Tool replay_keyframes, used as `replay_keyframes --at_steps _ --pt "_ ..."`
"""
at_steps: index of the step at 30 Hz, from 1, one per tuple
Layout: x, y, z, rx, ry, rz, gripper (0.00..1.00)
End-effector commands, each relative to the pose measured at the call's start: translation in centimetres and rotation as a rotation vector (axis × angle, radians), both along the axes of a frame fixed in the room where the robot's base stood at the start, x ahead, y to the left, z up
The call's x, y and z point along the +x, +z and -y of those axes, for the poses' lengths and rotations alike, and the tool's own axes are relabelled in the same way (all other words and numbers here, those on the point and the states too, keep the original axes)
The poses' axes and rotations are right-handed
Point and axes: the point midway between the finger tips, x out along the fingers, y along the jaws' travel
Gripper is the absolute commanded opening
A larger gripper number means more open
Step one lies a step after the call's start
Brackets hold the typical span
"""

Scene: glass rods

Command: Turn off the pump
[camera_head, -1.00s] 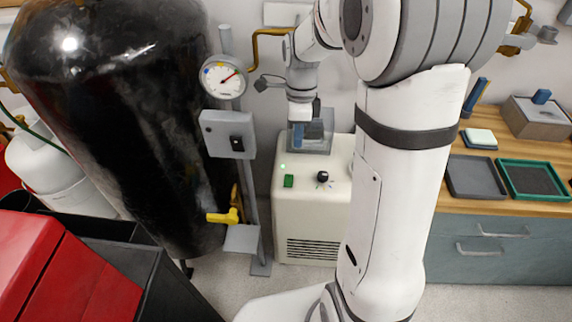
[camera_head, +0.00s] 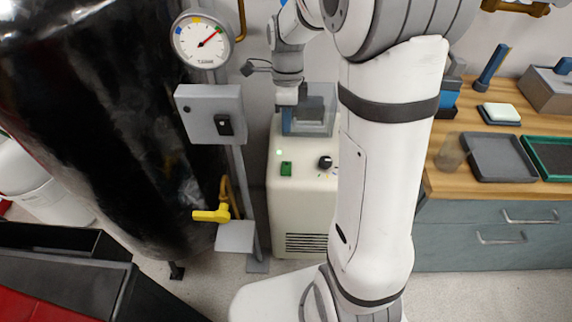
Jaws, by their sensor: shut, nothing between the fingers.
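A cream floor unit (camera_head: 300,215), which looks like the pump, stands against the wall. Its sloped top has a green rocker switch (camera_head: 286,169), a small lit green lamp (camera_head: 279,152) and a black knob (camera_head: 325,162). A clear bluish box (camera_head: 312,118) sits at its back. My gripper (camera_head: 287,104) points down at the left side of this box, behind and above the green switch and apart from it. It is shut and empty; its fingertips are small and hard to make out. My arm covers the unit's right side.
A grey box with a black switch (camera_head: 225,125) and a dial gauge (camera_head: 201,40) are on a post left of the unit. A yellow valve handle (camera_head: 211,215) sticks out below, beside a large black tank (camera_head: 95,130). A wooden bench (camera_head: 480,150) with trays stands right.

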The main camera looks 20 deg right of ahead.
Motion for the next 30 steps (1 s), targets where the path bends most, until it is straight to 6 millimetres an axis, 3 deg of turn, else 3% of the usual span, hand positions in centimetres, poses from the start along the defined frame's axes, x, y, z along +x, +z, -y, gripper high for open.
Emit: replay_keyframes --at_steps 11,30 --pt "-0.1 -0.6 0.0 0.0 -0.001 -0.001 0.0" --pt "-1.9 -12.3 -0.5 0.0 -0.001 -0.002 0.0"
